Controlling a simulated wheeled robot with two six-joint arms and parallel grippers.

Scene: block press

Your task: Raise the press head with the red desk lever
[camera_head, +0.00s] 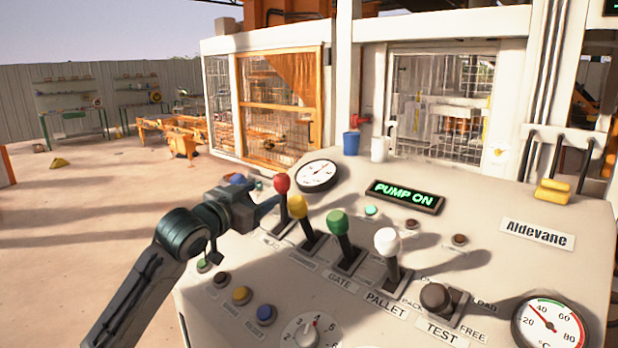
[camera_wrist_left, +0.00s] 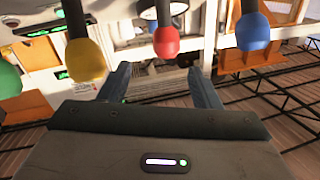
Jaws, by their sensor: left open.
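The lever's lower shaft and slot are partly hidden by the gripper in the head view. The press head cannot be clearly made out. My right gripper is not seen.
Yellow (camera_head: 297,207), green (camera_head: 337,222) and white (camera_head: 387,241) levers stand to the right. A blue knob (camera_wrist_left: 253,30) is on the red lever's other side. A lit sign (camera_head: 405,196) reads PUMP ON. Buttons and a dial (camera_head: 306,331) lie nearer. A caged machine stands behind.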

